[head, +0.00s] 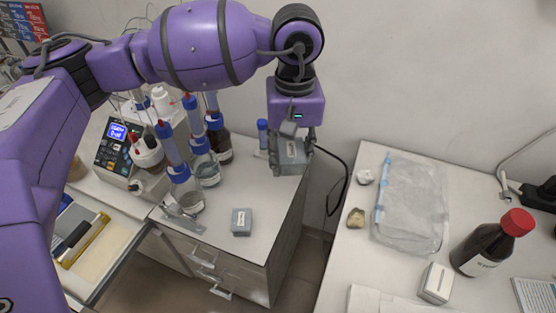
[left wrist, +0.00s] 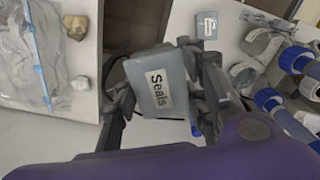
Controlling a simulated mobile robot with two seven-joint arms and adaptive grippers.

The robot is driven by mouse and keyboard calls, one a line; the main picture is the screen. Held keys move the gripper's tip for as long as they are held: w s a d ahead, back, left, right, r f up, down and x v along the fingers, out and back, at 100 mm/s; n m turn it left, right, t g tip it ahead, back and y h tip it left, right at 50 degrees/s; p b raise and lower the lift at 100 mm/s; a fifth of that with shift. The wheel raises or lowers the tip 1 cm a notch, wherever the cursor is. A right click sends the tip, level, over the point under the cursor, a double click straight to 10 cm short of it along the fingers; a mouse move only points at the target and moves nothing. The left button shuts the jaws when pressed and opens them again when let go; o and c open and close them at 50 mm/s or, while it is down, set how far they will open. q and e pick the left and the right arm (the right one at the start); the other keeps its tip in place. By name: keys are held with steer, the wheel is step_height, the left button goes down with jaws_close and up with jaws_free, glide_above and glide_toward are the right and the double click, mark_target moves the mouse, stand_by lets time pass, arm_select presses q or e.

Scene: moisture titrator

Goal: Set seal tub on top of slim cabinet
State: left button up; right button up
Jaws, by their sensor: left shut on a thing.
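The seal tub (head: 290,152) is a small grey-blue box. In the left wrist view its label reads "Seals" (left wrist: 158,90). My left gripper (head: 291,160) is shut on it, with a finger on each side. In the head view the tub shows over the back right part of a white-topped cabinet with drawers (head: 262,190), which I take as the slim cabinet. I cannot tell exactly how high the tub is held. A similar small grey box (head: 241,222) with a label stands on the cabinet top, apart from the held tub. My right gripper is not in view.
Bottles with blue-capped tubes (head: 180,175) and a titrator (head: 118,150) crowd the left. A floor gap (head: 312,258) separates the cabinet from the right table (head: 340,265), which holds a clear bag (head: 410,205), a red-capped bottle (head: 482,250) and a white box (head: 436,283).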

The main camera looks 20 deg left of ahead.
mark_target(299, 145)
arm_select(q)
steer(key=w+n, duration=0.1)
steer(key=n, duration=0.2)
steer(key=w+f+n, duration=0.1)
steer(key=w+n, duration=0.1)
steer(key=n, duration=0.2)
steer(key=w+f+n+p, duration=0.1)
steer(key=w+n, duration=0.1)
steer(key=n, duration=0.1)
steer(key=shift+f+n, duration=0.25)
steer(key=shift+n, duration=0.05)
steer(key=a+f+n+p, duration=0.1)
steer(key=a+f+n, duration=0.5)
steer(key=n, duration=1.1)
steer(key=a+f+n+p, duration=0.1)
steer(key=a+f+n, duration=0.5)
steer(key=f+n, duration=0.4)
steer(key=w+n, duration=0.1)
steer(key=n, duration=0.5)
steer(key=shift+f+n+p, duration=0.35)
steer(key=shift+n+p, duration=0.05)
